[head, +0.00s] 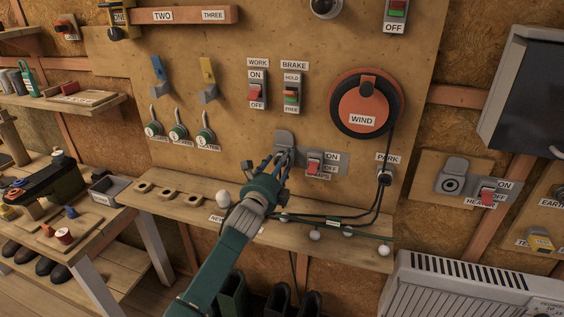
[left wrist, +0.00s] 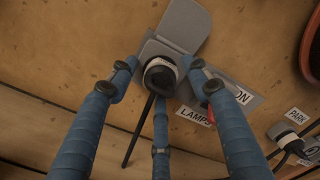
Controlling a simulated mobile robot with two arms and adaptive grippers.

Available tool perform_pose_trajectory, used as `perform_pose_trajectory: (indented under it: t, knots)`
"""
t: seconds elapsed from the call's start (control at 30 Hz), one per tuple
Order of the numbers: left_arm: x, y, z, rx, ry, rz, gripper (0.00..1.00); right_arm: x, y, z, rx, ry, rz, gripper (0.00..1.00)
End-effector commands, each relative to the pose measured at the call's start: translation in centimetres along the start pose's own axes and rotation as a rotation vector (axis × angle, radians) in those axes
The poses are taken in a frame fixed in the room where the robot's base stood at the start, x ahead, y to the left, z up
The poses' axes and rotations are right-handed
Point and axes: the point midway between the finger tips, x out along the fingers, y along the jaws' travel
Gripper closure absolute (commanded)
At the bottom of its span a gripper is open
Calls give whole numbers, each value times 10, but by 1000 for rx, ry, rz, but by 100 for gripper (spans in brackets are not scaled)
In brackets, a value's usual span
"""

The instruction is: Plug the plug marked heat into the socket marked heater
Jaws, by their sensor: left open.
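The heater socket (head: 452,180) is on a board at the right, its grey lid raised and its round face bare, above a label reading HEATER. My left gripper (head: 281,158) is at the middle panel, in front of the socket labelled LAMPS. In the left wrist view its fingers (left wrist: 160,78) are spread open around a black plug (left wrist: 160,78), which sits at that socket under a raised grey lid (left wrist: 185,24). The plug has a pale band whose writing I cannot read, and a black cable hangs from it. In the head view my fingers mostly hide this plug. My right gripper is not in view.
Another plug (head: 384,177) sits at PARK, its cable running to the WIND reel (head: 366,104). A red switch (head: 315,163) is close to the right of my fingers. A narrow shelf (head: 180,197) with pale knobs and cables juts out below. A white heater (head: 470,285) stands at lower right.

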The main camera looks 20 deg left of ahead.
Motion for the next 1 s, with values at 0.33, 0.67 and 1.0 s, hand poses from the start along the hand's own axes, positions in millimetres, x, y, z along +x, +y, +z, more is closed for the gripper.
perform_pose_trajectory:
  t: [0.33, 0.67, 1.0]
  knots:
    - [0, 0, 0, 0, 0, 0, 100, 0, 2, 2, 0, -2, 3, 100]
    - [-2, 0, 0, 0, 1, 0, 100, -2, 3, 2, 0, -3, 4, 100]
    - [-7, 0, 0, 0, 0, 0, 100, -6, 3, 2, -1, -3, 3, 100]
